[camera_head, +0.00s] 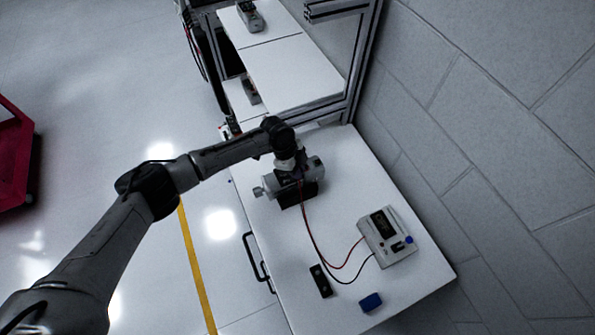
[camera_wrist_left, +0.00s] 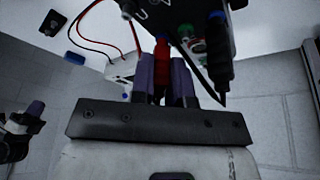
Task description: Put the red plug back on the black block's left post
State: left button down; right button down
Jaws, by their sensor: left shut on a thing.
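My left gripper (camera_wrist_left: 162,68), with purple-grey fingers, is shut on the red plug (camera_wrist_left: 161,50) in the left wrist view. A black part with several connectors and a dark, blue-banded plug (camera_wrist_left: 217,42) hangs close above and right of it. In the head view my left arm's end is over the table's far half, where the fingers and plug are too small to tell. A flat black block (camera_head: 320,281) with small light marks lies near the table's front, apart from the arm. A dark gripper, seemingly my right one (camera_wrist_left: 22,130), shows at the wrist view's left edge; its jaws are unclear.
Red and black leads run from a white meter box (camera_head: 387,237) across the white table (camera_head: 345,190). A blue block (camera_head: 370,302) lies near the front edge. The brick wall (camera_head: 480,130) bounds the right side. The table's right back is clear.

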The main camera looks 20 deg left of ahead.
pick_arm(q)
jog(key=shift+r, duration=0.25)
dwell(0.4)
jog(key=shift+r+p, duration=1.65)
jog(key=shift+r, duration=0.1)
jog(key=shift+r+p, duration=0.4)
jog(key=shift+r, duration=0.1)
